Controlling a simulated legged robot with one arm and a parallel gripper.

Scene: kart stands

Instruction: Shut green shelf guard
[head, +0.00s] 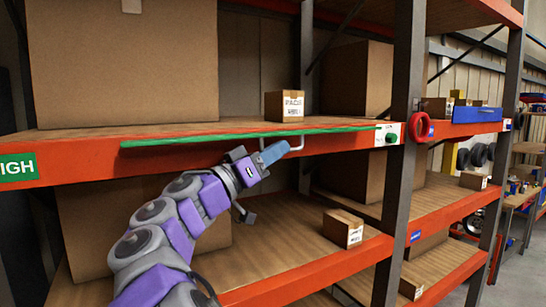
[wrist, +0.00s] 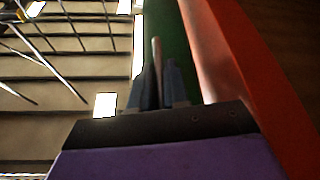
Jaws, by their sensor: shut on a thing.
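The green shelf guard (head: 215,136) shows as a long thin strip along the front edge of the upper shelf, seen nearly edge-on. A pale grey handle (head: 298,143) sticks out at its front, right of the middle. My gripper (head: 274,153) is at this handle and shut on it, just below the strip. In the wrist view the guard (wrist: 171,25) is a dark green band beside the orange beam (wrist: 225,50). There the handle (wrist: 157,52) shows as a pale bar between my fingers (wrist: 160,85). The handle's gripped part is mostly hidden.
A small carton (head: 284,106) stands on the upper shelf behind the guard, and a large box (head: 120,60) stands to its left. A dark upright post (head: 405,80) with a red ring (head: 419,127) is at the right. Another small carton (head: 343,228) sits on the lower shelf.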

